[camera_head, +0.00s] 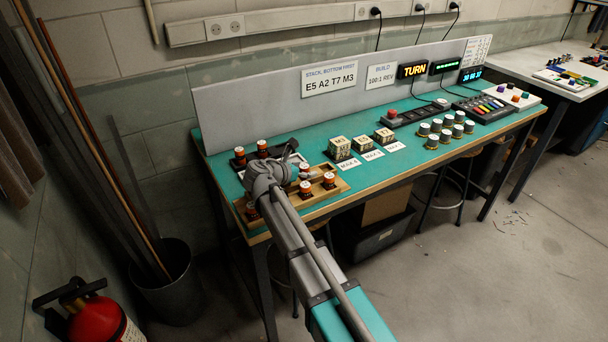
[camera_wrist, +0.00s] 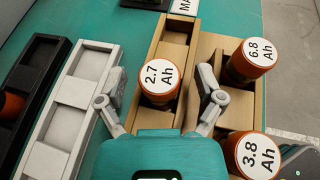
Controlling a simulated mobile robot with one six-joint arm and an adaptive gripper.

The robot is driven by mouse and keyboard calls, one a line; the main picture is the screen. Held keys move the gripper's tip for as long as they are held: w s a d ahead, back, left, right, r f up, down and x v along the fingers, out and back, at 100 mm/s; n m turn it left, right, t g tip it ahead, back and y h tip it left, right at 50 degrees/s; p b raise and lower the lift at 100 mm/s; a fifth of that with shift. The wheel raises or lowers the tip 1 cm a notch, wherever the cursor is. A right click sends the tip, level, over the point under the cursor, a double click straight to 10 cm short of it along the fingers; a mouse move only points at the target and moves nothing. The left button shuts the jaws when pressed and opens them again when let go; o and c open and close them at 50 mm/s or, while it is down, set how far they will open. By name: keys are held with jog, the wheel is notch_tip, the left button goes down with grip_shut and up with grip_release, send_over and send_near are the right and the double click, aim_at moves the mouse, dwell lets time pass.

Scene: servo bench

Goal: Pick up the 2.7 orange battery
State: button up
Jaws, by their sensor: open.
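The 2.7 Ah battery (camera_wrist: 158,82), orange with a white round label, stands upright in a wooden holder (camera_wrist: 171,30) in the wrist view. My gripper (camera_wrist: 161,74) is open, with one finger on each side of this battery. The fingers' height against the battery is hard to judge. In the head view my arm reaches over the left end of the bench and its end partly covers the holders there.
The 6.8 Ah battery (camera_wrist: 253,59) and 3.8 Ah battery (camera_wrist: 252,156) stand close right of my right finger. An empty white holder (camera_wrist: 54,155) and a black holder (camera_wrist: 22,80) lie left.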

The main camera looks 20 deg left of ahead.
aim_at(305, 166)
grip_shut()
dwell(0.5)
jog(key=shift+r, duration=0.15)
notch_tip(305, 166, up, 3)
jog(key=p, duration=0.3)
jog(key=s+d+r+p, duration=0.6)
jog(key=s+r+p, duration=0.3)
jog(key=s, duration=0.3)
jog(key=shift+s+r+p, duration=0.4)
jog(key=shift+p, duration=0.1)
